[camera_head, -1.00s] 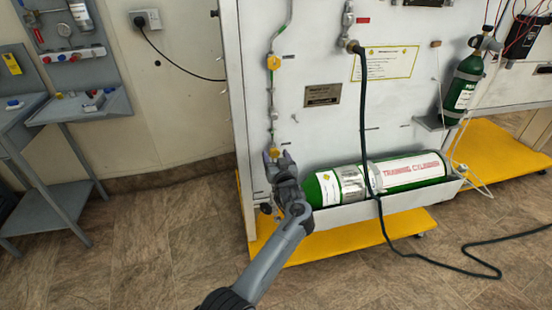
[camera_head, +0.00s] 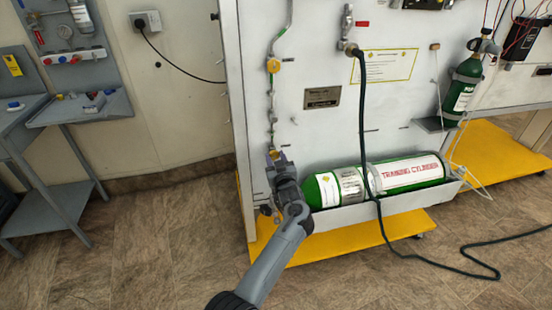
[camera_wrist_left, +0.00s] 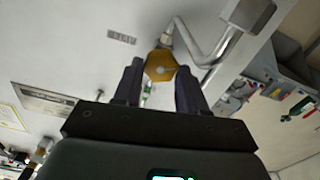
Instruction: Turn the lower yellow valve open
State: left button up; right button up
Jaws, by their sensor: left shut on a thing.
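The lower yellow valve (camera_head: 273,153) is low on the left side of the white panel, on a thin vertical pipe. My left gripper (camera_head: 279,162) is at it, and its fingers partly hide the valve. In the left wrist view the rounded yellow valve knob (camera_wrist_left: 160,66) sits between the two dark fingertips of my left gripper (camera_wrist_left: 160,80), which is shut on it. My right gripper is in neither view.
An upper yellow valve (camera_head: 273,65) is higher on the same pipe. A green training cylinder (camera_head: 410,171) lies in a tray to the right of my gripper. A dark hose (camera_head: 362,120) hangs down the panel to the floor. A grey bench (camera_head: 80,108) stands at left.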

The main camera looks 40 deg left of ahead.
pick_arm(q)
jog(key=shift+f+n, duration=0.15)
jog(key=shift+n, duration=1.95)
jog(key=o, duration=1.1)
jog(key=shift+c, duration=0.2)
jog(key=shift+p, duration=0.35)
